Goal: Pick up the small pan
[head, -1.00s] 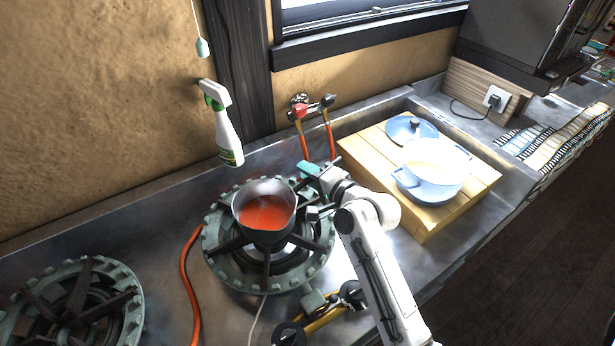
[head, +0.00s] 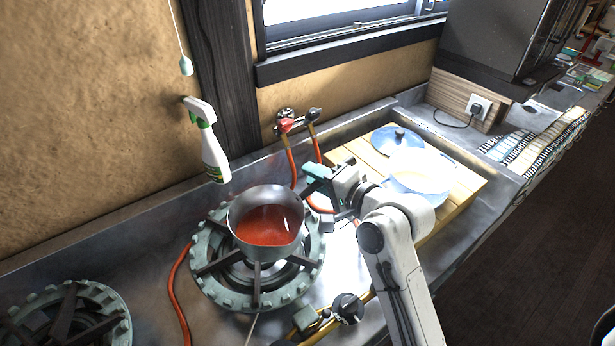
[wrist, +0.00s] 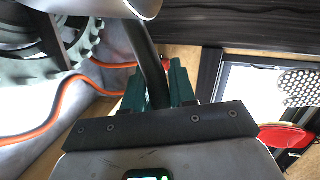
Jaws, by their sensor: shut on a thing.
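The small pan (head: 243,228) is a grey metal saucepan with red sauce in it, over the nearer green burner in the head view. It looks raised a little above the burner's grate and roughly level. My gripper (head: 318,185) is at the pan's right side, where the handle is mostly hidden by it. In the wrist view the dark handle (wrist: 148,58) runs between the two green fingers of my gripper (wrist: 158,85), which is shut on it. Part of the pan's metal body (wrist: 145,8) shows at the top edge.
The burner (head: 208,284) stands below the pan, with a second burner (head: 70,320) at lower left. A spray bottle (head: 212,150) is by the wall. Red hoses run beside the burner.

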